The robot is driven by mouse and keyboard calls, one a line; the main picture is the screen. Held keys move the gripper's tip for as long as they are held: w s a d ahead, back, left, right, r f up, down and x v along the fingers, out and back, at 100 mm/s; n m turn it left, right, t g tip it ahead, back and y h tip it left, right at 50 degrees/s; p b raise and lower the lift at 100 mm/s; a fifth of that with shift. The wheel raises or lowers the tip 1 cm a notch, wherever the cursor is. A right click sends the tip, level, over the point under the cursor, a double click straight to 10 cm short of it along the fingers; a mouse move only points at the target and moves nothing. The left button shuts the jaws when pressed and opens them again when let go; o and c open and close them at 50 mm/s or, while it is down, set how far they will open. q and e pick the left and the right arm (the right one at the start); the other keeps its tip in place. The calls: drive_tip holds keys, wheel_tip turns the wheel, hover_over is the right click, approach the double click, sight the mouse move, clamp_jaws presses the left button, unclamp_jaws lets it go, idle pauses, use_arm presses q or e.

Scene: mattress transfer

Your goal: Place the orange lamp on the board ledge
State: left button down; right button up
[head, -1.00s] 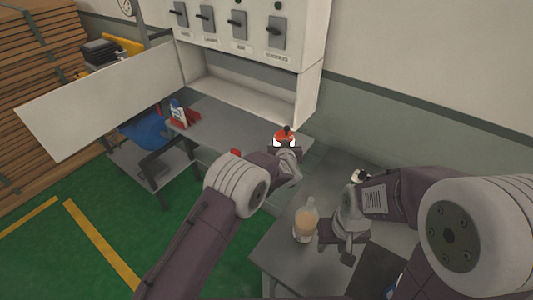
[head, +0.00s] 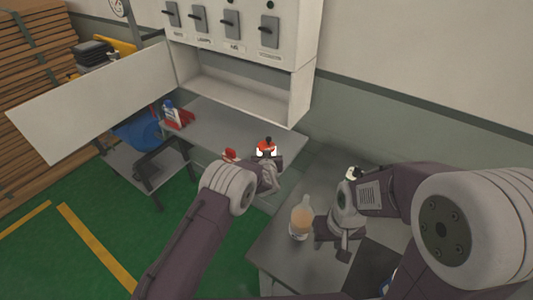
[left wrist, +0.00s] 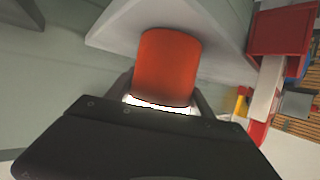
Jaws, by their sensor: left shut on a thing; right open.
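The orange lamp (head: 266,146) is in my left gripper (head: 266,154), above the grey table in front of the switch board. It is upright, with a dark tip on top. In the left wrist view, the lamp's orange body (left wrist: 168,66) sits between the fingers. The board ledge (head: 240,103) is the pale shelf floor of the open compartment under the switches. The lamp is in front of the ledge and apart from it. My right gripper (head: 335,236) is open beside the clear bottle; its fingertips are hard to make out.
The grey table (head: 215,130) holds a red-and-blue item (head: 177,115) and a small red item (head: 229,155). A bottle (head: 301,217) stands on the nearer table (head: 265,245). A raised white door panel (head: 95,100) sticks out left of the board. The ledge's visible part is clear.

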use_arm(q)
drive_tip(key=shift+c, duration=2)
unclamp_jaws()
drive_tip(key=shift+f, duration=0.15)
drive_tip(key=shift+r+p, duration=0.35)
drive_tip(key=shift+s, duration=0.3)
drive_tip(key=b+v, duration=0.1)
drive_tip(key=v, duration=1)
drive_tip(key=shift+s, duration=0.15)
drive_tip(key=shift+r, duration=0.1)
